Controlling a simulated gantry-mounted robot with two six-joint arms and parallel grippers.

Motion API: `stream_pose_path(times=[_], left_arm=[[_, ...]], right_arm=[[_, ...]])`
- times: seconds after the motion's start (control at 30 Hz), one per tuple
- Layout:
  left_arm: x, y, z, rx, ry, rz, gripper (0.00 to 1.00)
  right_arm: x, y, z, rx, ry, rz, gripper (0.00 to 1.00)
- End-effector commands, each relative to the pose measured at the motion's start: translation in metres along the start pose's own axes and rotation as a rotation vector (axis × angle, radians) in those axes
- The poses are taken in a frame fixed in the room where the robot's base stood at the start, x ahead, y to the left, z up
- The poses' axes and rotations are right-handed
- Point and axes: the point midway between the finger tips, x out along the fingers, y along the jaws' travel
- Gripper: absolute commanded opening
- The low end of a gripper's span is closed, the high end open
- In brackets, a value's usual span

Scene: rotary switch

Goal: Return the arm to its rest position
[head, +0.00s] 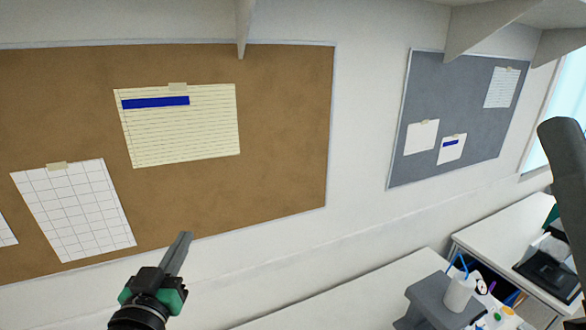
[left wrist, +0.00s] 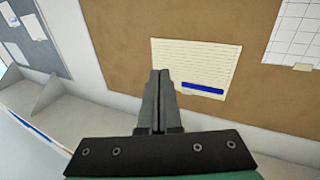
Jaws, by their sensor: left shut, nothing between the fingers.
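My left gripper (head: 181,252) shows at the lower left of the head view, pointing up in front of the cork board (head: 285,140). It is shut and holds nothing. In the left wrist view its two dark fingers (left wrist: 159,76) lie together, in front of the same cork board (left wrist: 130,30). My right gripper is in neither view. No rotary switch shows in either view.
A yellow lined sheet (head: 185,135) and a grid sheet (head: 75,210) are pinned to the cork board. A grey board (head: 450,95) hangs to the right. A white cup (head: 459,292) stands on a grey block (head: 428,300) at the lower right. A white counter (head: 350,295) runs below the boards.

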Motion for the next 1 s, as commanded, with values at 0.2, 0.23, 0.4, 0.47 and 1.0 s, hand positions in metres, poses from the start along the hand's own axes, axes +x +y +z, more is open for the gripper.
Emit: stream_pose_path(times=[0.2, 0.23, 0.4, 0.47, 1.0], left_arm=[[-0.079, 0.034, -0.176, -0.004, 0.429, 0.069, 0.0], [-0.093, 0.036, -0.194, -0.005, 0.483, 0.075, 0.0], [-0.166, 0.037, -0.254, -0.004, 0.709, 0.084, 0.0], [-0.18, 0.036, -0.261, -0.002, 0.748, 0.085, 0.0], [-0.189, 0.036, -0.265, 0.007, 0.774, 0.082, 0.0]], right_arm=[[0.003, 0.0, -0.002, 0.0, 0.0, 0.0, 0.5], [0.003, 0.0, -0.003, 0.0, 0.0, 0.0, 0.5], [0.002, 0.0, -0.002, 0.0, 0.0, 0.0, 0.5], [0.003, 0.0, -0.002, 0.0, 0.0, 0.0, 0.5], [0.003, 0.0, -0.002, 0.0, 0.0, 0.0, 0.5]])
